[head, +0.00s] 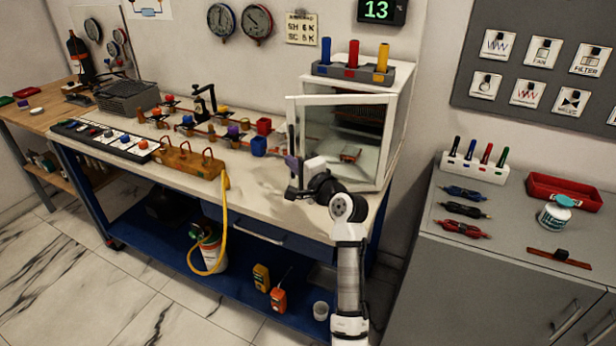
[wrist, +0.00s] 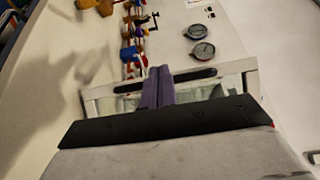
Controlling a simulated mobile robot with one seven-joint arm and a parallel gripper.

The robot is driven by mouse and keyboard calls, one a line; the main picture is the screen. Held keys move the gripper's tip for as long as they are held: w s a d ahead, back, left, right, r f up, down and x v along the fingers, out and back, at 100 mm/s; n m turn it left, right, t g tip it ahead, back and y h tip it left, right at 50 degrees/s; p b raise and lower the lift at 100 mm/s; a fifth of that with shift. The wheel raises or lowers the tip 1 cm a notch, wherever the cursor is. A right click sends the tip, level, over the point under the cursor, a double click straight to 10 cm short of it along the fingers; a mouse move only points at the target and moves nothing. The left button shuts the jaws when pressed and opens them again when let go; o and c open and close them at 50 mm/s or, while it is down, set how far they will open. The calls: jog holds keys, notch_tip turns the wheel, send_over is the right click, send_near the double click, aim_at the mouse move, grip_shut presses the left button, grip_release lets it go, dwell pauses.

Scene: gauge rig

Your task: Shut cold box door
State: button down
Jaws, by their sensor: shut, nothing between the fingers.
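The cold box (head: 399,110) is a white cabinet with a glass front at the right end of the bench. Its white-framed glass door (head: 340,99) stands a little out from the body at its left edge, so it looks ajar; the exact gap is unclear. My gripper (head: 291,163) is at the door's lower left, its purple fingers shut and empty. In the wrist view the shut fingers (wrist: 158,72) lie across the white door frame (wrist: 244,66), beside a dark bar (wrist: 193,77). I cannot tell whether they touch it. My wrist hides the door's lower left part.
A rack with blue, red and yellow cylinders (head: 351,70) stands on the cold box. A wooden block (head: 188,162) with a yellow hose and several small coloured parts fill the bench to the left. A grey cabinet (head: 480,270) stands to the right. The bench front strip is clear.

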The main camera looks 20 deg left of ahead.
jog(key=w+a+m+t+h+b, duration=0.1)
jog(key=w+a, duration=0.5)
jog(key=w, duration=0.6)
jog(key=shift+w+t, duration=0.25)
jog(key=shift+t, duration=0.15)
